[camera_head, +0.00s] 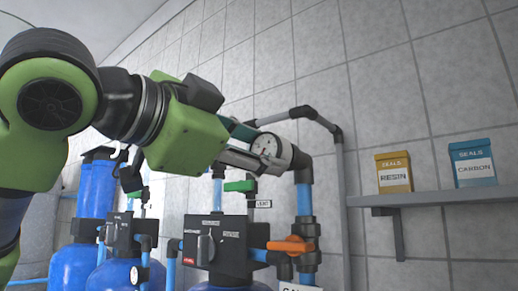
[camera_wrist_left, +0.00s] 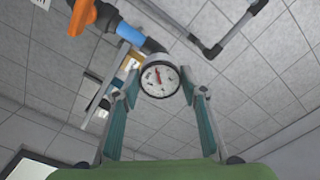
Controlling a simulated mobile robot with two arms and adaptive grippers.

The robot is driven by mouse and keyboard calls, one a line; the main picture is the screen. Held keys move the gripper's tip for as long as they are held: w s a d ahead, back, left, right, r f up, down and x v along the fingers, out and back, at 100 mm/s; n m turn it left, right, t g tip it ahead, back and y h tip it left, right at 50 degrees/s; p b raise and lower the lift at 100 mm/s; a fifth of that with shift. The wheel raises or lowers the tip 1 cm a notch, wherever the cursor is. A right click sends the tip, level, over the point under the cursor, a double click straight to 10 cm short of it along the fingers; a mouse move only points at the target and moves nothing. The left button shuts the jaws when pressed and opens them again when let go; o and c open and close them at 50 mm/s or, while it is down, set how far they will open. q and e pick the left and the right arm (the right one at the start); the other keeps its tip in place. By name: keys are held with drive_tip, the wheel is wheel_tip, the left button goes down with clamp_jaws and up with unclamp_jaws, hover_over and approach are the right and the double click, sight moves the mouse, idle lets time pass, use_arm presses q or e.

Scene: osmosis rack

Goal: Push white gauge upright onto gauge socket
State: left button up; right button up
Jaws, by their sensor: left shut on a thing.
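The white gauge (camera_head: 265,146) has a round white dial with a dark rim. My left gripper (camera_head: 248,147) comes in from the left and is shut on it, with its fingers on both sides. In the left wrist view the gauge (camera_wrist_left: 160,79) sits between the two teal-padded fingers of the left gripper (camera_wrist_left: 160,92), its dial facing the camera. A dark pipe elbow (camera_head: 298,158) is right beside the gauge, on top of a blue pipe. The gauge socket cannot be made out, and whether the gauge touches it cannot be told. My right gripper is not in view.
Below are a black control valve (camera_head: 225,243), an orange valve handle (camera_head: 291,246), a green valve handle (camera_head: 240,186) and blue tanks (camera_head: 97,190). Grey pipe (camera_head: 322,119) runs behind the gauge.

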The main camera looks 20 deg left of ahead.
use_arm(q)
drive_tip(key=shift+d, duration=0.1)
drive_tip(key=shift+w+d, duration=0.15)
drive_tip(key=shift+w, duration=0.3)
drive_tip(key=o, duration=1.1)
drive_tip(key=shift+s, duration=0.1)
drive_tip(key=v, duration=1.1)
drive_tip(key=shift+s, duration=0.4)
